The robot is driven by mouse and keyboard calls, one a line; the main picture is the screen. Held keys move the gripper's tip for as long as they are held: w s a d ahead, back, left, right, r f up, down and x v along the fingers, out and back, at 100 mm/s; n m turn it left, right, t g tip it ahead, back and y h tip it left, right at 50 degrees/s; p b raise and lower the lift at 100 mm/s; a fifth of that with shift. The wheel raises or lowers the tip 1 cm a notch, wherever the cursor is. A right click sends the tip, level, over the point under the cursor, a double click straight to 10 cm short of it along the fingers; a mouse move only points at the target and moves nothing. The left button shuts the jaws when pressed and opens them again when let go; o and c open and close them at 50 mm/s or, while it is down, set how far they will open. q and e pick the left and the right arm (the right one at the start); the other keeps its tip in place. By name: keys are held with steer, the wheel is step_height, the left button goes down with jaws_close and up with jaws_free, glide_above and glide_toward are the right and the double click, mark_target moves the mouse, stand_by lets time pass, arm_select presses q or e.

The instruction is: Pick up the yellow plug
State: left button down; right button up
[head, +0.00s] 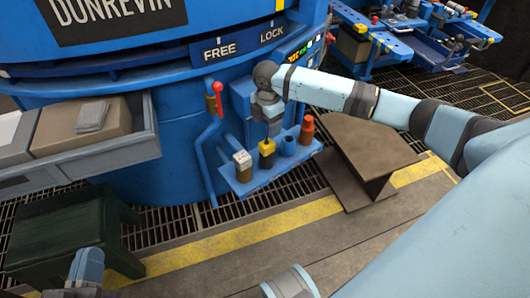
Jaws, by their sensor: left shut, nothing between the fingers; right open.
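The yellow plug (266,147) stands upright on a small blue shelf (244,186) on the front of the blue furnace, with a dark part below its yellow top. My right gripper (270,131) points down just above the plug and is open. Its fingers are small and dark here, and I cannot tell whether they touch the plug. Part of my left arm (88,268) shows at the bottom left; its fingers are not visible.
A white-topped plug (243,163) stands left of the yellow one; a blue plug (288,145) and a red one (306,130) stand right. A red-handled lever (214,100) rises at left. A brown metal stand (365,155) and a dark green stool (70,235) are on the floor.

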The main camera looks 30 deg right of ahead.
mark_target(267, 143)
step_height(267, 143, down, 4)
steer(key=shift+r+b, duration=0.15)
steer(key=shift+b, duration=0.3)
steer(key=f+b, duration=0.2)
steer(key=f, duration=0.1)
steer(key=f+b, duration=0.1)
steer(key=f, duration=0.1)
steer(key=shift+s+a, duration=0.15)
steer(key=shift+s, duration=0.1)
steer(key=shift+f, duration=0.2)
arm_select(q)
step_height(267, 143, down, 6)
steer(key=m+g, duration=0.1)
steer(key=g, duration=0.1)
steer(key=shift+w+f+g, duration=0.15)
steer(key=shift+f+g, duration=0.05)
steer(key=shift+g, duration=0.1)
steer(key=shift+d, duration=0.1)
arm_select(e)
steer(key=shift+c, duration=0.4)
steer(key=c, duration=1)
